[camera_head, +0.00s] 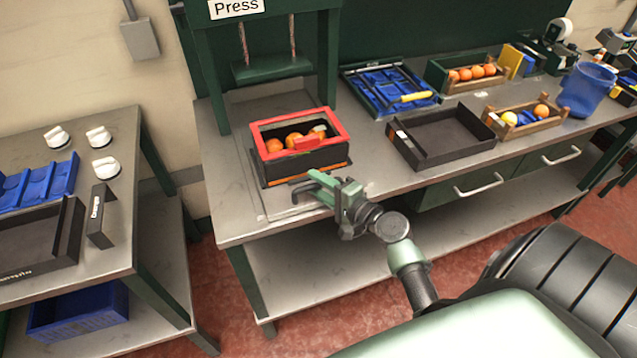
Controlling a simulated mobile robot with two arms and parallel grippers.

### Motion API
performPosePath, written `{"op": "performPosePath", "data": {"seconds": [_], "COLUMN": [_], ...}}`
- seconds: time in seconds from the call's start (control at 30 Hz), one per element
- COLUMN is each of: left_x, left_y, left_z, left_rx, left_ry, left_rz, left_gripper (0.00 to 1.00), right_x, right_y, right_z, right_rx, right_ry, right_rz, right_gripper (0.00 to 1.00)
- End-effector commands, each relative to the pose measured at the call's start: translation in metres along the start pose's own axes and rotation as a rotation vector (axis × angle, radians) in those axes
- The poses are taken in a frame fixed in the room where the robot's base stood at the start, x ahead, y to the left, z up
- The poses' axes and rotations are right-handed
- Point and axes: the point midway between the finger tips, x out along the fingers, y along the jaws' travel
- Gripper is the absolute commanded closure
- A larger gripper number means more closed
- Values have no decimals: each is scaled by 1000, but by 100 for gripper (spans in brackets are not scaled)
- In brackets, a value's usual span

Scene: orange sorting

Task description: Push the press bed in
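The press (272,68) is a dark green frame with a raised plate, standing on the left part of the workbench. A black box with a red-rimmed top (342,138) stands in front of and below the plate, holding oranges. The press bed appears to be the flat grey plate (281,205) under the box, reaching toward the bench's front edge; its exact outline is hard to tell. My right gripper (303,182) is at the box's front right corner, fingers pointing left, apart and empty. Whether it touches the box or bed is unclear. My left gripper is out of view.
Right of the box are an empty black tray (452,157), a blue-lined tray (352,82), crates of fruit (497,122) and a blue bucket (584,92). A separate table (125,180) stands left across a gap, holding white knobs and trays.

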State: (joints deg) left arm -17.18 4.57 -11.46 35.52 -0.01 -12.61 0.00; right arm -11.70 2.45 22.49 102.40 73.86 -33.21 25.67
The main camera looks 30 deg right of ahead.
Motion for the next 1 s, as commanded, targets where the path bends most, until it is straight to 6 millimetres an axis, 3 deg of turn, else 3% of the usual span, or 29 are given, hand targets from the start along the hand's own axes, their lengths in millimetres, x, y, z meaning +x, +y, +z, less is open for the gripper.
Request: {"op": "performPosePath", "data": {"seconds": [0.13,0.27,0.3,1.0], "left_x": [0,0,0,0], "left_y": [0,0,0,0], "left_z": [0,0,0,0], "left_rx": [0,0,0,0], "left_ry": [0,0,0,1], "left_rz": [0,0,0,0], "left_gripper": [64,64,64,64], "right_x": [0,0,0,0], "right_y": [0,0,0,1], "right_z": [0,0,0,0], "right_rx": [0,0,0,-1], "right_ry": [0,0,0,0], "right_rz": [0,0,0,1], "right_gripper": [64,97,100,100]}}
